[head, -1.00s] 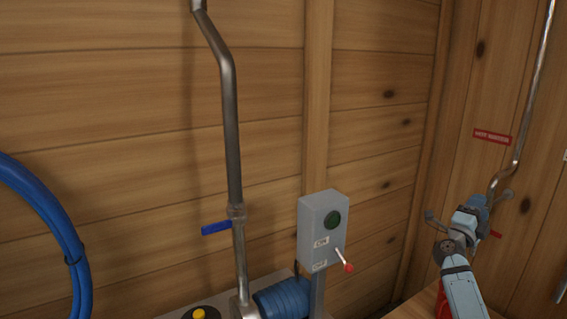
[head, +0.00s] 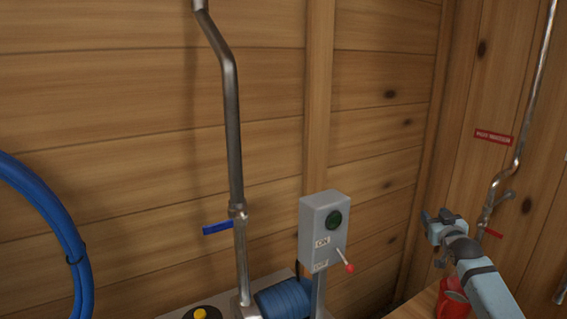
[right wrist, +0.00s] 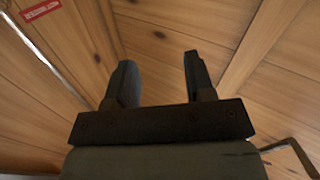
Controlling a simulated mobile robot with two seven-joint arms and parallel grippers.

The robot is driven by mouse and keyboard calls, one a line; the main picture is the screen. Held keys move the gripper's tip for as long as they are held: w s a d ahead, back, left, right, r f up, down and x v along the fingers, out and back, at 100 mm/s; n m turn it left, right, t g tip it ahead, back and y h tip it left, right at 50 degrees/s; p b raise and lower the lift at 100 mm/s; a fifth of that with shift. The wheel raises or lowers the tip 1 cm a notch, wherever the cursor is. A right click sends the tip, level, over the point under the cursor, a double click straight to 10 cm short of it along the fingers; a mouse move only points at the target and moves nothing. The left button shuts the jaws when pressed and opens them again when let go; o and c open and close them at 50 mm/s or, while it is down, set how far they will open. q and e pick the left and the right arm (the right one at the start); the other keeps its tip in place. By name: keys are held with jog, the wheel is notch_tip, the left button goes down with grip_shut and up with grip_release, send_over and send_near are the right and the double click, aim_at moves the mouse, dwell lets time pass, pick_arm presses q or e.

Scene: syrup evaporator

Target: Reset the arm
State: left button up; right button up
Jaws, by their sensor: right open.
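My right arm comes in from the lower right of the head view. Its gripper (head: 440,216) is raised in front of the wooden corner, left of the pipe on the right wall. In the right wrist view the two dark fingers (right wrist: 157,82) stand apart with nothing between them, and bare wood planks show beyond. My left gripper is not in the head view.
A grey switch box (head: 322,233) with a green button and red-tipped lever stands at the centre. A metal pipe (head: 233,130) with a blue valve handle (head: 217,228) is left of it. A blue hose coil (head: 60,225) hangs far left. A red container (head: 455,295) is beside my arm.

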jog(key=s+a+f+n+g+b, duration=0.1)
jog(key=s+a+f+g, duration=0.2)
jog(key=f, duration=0.5)
jog(key=s+a+f+n+b, duration=0.1)
jog(key=s+a+f+b, duration=0.15)
jog(key=s+f, duration=0.5)
jog(key=s+a+f+g+y+b, duration=0.2)
jog(key=s+a+f, duration=0.5)
jog(key=s+f, duration=0.4)
jog(key=s+a+f+g+y+b, duration=0.1)
jog(key=s+a+f+b, duration=0.1)
jog(key=s+a+f, duration=0.95)
pick_arm(q)
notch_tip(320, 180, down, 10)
jog(key=b, duration=0.3)
pick_arm(e)
jog(key=s+a+g+y, duration=0.1)
jog(key=s, duration=1.5)
pick_arm(q)
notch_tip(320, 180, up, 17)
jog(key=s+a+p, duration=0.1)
jog(key=p, duration=2.1)
pick_arm(e)
notch_tip(320, 180, up, 17)
jog(key=d, duration=0.1)
jog(key=shift+s+d+m, duration=0.25)
jog(key=shift+d+m, duration=0.05)
